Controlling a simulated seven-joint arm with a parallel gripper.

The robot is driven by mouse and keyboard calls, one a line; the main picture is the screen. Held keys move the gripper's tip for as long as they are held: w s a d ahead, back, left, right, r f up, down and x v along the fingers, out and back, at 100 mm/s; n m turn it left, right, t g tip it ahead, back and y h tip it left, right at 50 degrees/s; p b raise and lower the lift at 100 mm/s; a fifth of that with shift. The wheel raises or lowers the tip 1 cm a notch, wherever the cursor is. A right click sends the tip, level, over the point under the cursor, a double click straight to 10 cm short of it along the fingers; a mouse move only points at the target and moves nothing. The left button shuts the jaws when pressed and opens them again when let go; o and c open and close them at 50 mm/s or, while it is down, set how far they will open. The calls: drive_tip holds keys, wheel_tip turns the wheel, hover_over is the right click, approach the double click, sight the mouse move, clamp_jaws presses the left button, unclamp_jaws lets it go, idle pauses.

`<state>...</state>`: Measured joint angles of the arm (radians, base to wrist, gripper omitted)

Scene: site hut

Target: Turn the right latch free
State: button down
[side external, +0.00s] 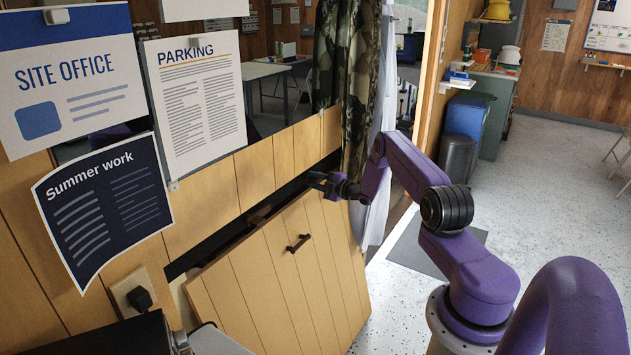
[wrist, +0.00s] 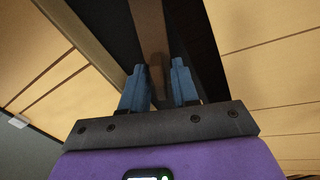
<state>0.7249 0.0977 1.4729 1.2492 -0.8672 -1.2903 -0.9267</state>
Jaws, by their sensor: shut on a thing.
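A wooden plank panel (side external: 280,275) with a dark handle (side external: 299,243) sits skewed below the wall boards, with a dark gap along its upper edge. My gripper (side external: 322,182) is at the panel's upper right corner, over the gap. In the wrist view its two blue fingers (wrist: 160,88) stand on either side of a brown bar, which I take to be the right latch (wrist: 152,40); the fingers are closed on it. In the side view the right latch is hidden by my gripper. A small dark piece, perhaps the left latch (side external: 258,217), shows in the gap farther left.
A camouflage curtain (side external: 344,80) and a pale cloth (side external: 377,150) hang close beside my arm. Posted notices (side external: 196,105) and a socket with a plug (side external: 139,297) are on the wall at left. Open floor (side external: 560,200) lies to the right.

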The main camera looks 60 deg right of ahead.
drive_tip(key=shift+f+n, duration=0.1)
drive_tip(key=shift+n, duration=1.7)
drive_tip(key=c, duration=1.2)
unclamp_jaws()
drive_tip(key=shift+s, duration=0.1)
drive_tip(key=s, duration=1.7)
drive_tip(key=shift+s, duration=0.2)
